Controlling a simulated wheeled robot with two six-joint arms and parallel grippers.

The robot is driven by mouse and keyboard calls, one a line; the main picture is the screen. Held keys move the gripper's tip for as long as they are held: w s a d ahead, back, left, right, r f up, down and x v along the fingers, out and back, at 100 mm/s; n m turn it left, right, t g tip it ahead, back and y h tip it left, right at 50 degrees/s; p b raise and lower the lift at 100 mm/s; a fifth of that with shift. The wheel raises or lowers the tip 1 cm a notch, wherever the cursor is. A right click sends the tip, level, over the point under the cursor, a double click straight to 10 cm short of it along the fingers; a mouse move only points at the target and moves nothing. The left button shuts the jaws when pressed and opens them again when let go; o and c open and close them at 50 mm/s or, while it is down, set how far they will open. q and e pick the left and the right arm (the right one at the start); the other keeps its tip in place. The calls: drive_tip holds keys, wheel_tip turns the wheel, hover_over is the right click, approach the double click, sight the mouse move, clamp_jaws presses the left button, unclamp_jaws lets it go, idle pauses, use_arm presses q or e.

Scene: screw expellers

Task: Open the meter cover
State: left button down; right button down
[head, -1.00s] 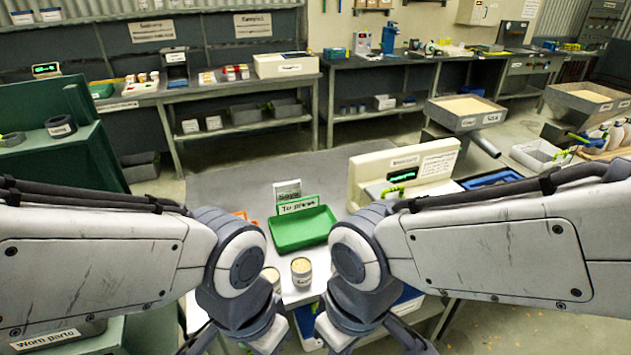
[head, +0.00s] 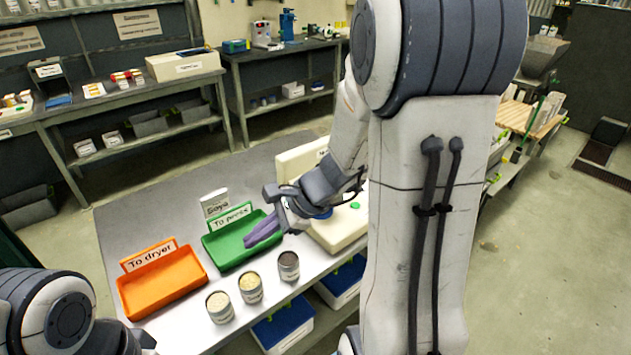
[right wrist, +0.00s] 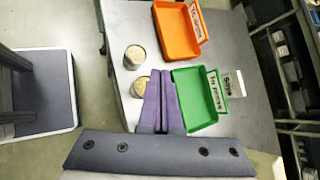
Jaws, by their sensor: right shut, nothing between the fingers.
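The cream meter (head: 338,232) stands on the grey table, with an upright back panel (head: 292,163) and a small green part (head: 355,205) on its top. My right arm hides much of it, and I cannot make out the cover's state. My right gripper (head: 250,240) is in front of the meter's left side, over the right part of the green tray. Its purple fingers are together and empty, as the right wrist view (right wrist: 161,72) also shows. The meter is not seen in the right wrist view. My left arm is at the lower left, with its gripper out of sight.
The green "To press" tray (head: 215,255) and orange "To dryer" tray (head: 135,308) lie left of the meter. Three sample cans, such as the dark one (head: 288,265), stand along the front edge. Bare table (head: 245,172) lies behind the trays.

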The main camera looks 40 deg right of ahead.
drive_tip(key=w+d+f+m+t+h, duration=0.15)
drive_tip(key=d+m+t+h, duration=0.55)
drive_tip(key=d+m, duration=1.4)
drive_tip(key=w+d+f+n, duration=0.1)
drive_tip(key=w, duration=0.1)
drive_tip(key=w+d+f+n, duration=0.2)
drive_tip(key=w, duration=0.1)
drive_tip(key=w+d+f+n+p, duration=0.1)
drive_tip(key=w+n, duration=0.1)
drive_tip(key=shift+w+d+f, duration=0.25)
drive_tip(key=shift+w+f, duration=0.05)
drive_tip(key=shift+w, duration=0.1)
drive_tip(key=shift+r, duration=0.1)
